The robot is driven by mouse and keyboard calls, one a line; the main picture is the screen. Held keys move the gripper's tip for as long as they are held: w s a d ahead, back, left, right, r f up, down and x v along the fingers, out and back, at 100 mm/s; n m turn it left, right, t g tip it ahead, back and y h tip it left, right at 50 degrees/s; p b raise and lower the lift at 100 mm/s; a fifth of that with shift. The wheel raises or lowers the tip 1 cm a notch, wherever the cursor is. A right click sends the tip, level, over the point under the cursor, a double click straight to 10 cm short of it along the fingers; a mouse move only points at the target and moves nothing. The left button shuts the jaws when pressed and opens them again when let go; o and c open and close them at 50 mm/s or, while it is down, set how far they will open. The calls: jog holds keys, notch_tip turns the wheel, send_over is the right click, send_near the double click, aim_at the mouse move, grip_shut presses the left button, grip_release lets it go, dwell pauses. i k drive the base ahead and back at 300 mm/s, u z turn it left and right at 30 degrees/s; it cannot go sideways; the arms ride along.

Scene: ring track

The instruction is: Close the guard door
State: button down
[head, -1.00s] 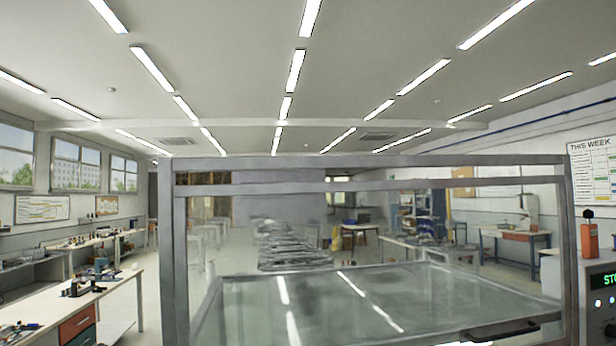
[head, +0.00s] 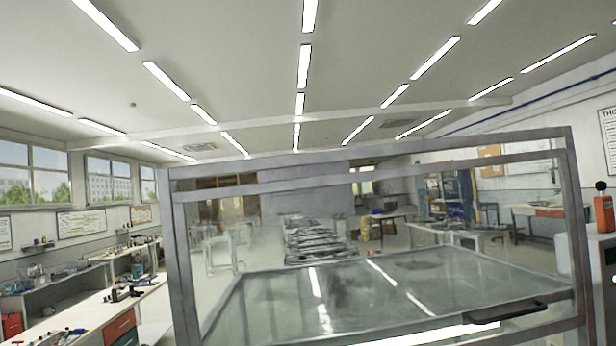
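The guard door (head: 350,296) is a clear glass panel in a grey metal frame. It slopes out toward me, its far edge higher in the frame and its near edge lower, so it stands open. A dark handle (head: 508,312) sits at its near right edge. The upright grey guard frame (head: 370,156) surrounds it, with posts at left and right. My gripper is not in view, and nothing of it touches the handle in this picture.
A workbench (head: 95,315) with tools and a red drawer stands at the left. Other tables (head: 460,236) are farther back. Some floor shows between the left bench and the guard.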

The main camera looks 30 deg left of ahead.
aim_at(495, 314)
jog(key=i, duration=1)
